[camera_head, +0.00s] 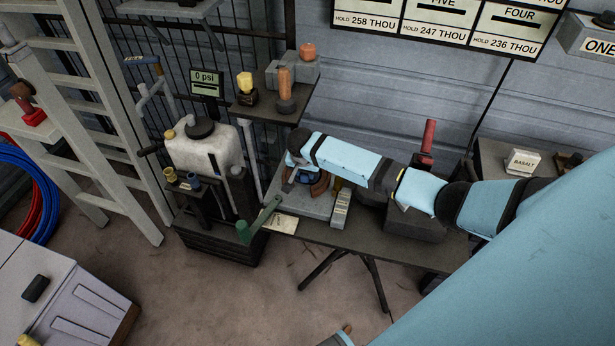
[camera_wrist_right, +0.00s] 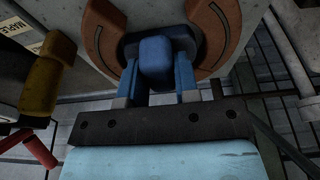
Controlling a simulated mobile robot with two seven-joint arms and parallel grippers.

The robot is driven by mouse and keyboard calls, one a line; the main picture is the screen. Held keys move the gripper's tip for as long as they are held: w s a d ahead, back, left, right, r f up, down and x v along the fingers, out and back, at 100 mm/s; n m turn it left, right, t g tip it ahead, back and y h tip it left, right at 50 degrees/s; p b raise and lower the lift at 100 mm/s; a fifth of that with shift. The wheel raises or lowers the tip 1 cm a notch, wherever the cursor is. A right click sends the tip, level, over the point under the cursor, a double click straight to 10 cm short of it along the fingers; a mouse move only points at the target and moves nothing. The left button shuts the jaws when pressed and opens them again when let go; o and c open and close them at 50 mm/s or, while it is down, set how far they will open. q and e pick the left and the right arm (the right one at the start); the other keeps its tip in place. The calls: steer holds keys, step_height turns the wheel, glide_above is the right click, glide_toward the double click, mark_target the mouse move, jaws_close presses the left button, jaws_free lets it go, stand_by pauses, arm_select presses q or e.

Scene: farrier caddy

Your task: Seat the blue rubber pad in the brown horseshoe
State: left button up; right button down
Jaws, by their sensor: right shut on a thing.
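The brown horseshoe (camera_wrist_right: 216,30) lies on a pale grey slab; it also shows in the head view (camera_head: 320,184), partly hidden by my right arm. The blue rubber pad (camera_wrist_right: 157,57) has a raised block on a darker base and sits between the horseshoe's two branches in the right wrist view. In the head view only a bit of blue shows there (camera_head: 303,177). I cannot tell whether the pad lies flat or is still raised. My right gripper (camera_wrist_right: 158,80) is shut on the pad's block, one blue finger on each side.
The slab (camera_head: 312,205) stands on a dark folding table (camera_head: 370,240). A tool with a yellow-brown handle (camera_wrist_right: 40,85) is close beside the slab. A grey block with a red handle (camera_head: 428,137) is to the right. A green-handled crank (camera_head: 258,222) is at left.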

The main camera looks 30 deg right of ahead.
steer(key=shift+f, duration=0.15)
steer(key=c, duration=0.8)
jaws_free()
steer(key=p+v, duration=0.1)
steer(key=v, duration=1.2)
steer(key=shift+s+r+p, duration=0.1)
steer(key=shift+r+p, duration=0.2)
steer(key=shift+r, duration=0.05)
